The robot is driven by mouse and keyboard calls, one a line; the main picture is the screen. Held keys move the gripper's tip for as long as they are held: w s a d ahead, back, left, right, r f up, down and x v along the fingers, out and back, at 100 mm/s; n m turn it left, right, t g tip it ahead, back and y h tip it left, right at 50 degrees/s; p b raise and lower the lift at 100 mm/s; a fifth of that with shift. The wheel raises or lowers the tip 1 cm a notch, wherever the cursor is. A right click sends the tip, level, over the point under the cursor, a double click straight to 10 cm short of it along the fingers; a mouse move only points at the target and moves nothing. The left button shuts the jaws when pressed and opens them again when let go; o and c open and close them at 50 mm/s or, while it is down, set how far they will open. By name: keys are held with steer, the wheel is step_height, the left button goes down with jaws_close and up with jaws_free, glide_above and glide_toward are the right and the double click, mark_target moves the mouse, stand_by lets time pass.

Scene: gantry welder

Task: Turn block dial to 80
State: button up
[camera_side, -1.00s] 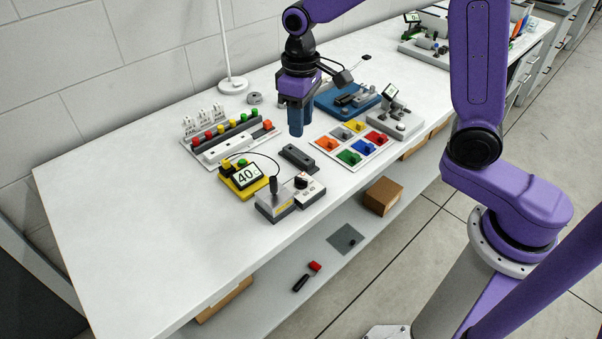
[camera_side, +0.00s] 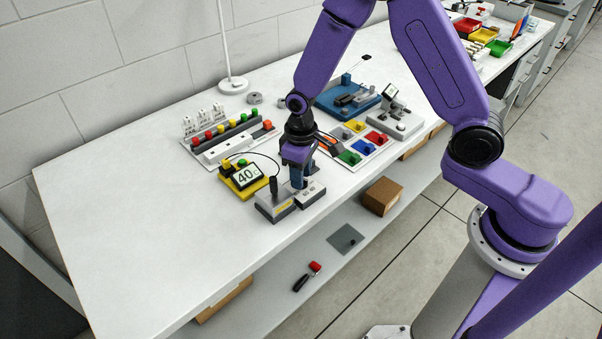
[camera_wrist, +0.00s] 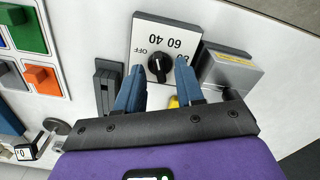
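The dial block has a white face (camera_wrist: 150,35) marked OFF, 40 and 60, with another number partly hidden by a finger. Its black knob (camera_wrist: 158,69) lies between my two blue fingers in the wrist view. In the side view the block (camera_side: 312,195) stands near the bench's front edge, and the knob is hidden by my gripper (camera_side: 299,182). My gripper is open in the wrist view (camera_wrist: 160,76), with a gap between each finger and the knob. The knob's exact setting is hard to read. The yellow display unit (camera_side: 248,177) reads 40 C.
A grey block (camera_side: 275,205) with a black upright handle adjoins the dial block. A dark slotted block (camera_wrist: 107,82) lies on the other side. A tray of colored blocks (camera_side: 378,153) and a row of colored buttons (camera_side: 232,128) stand behind. The bench's left is clear.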

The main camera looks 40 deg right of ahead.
steer(key=shift+f, duration=0.25)
jaws_close()
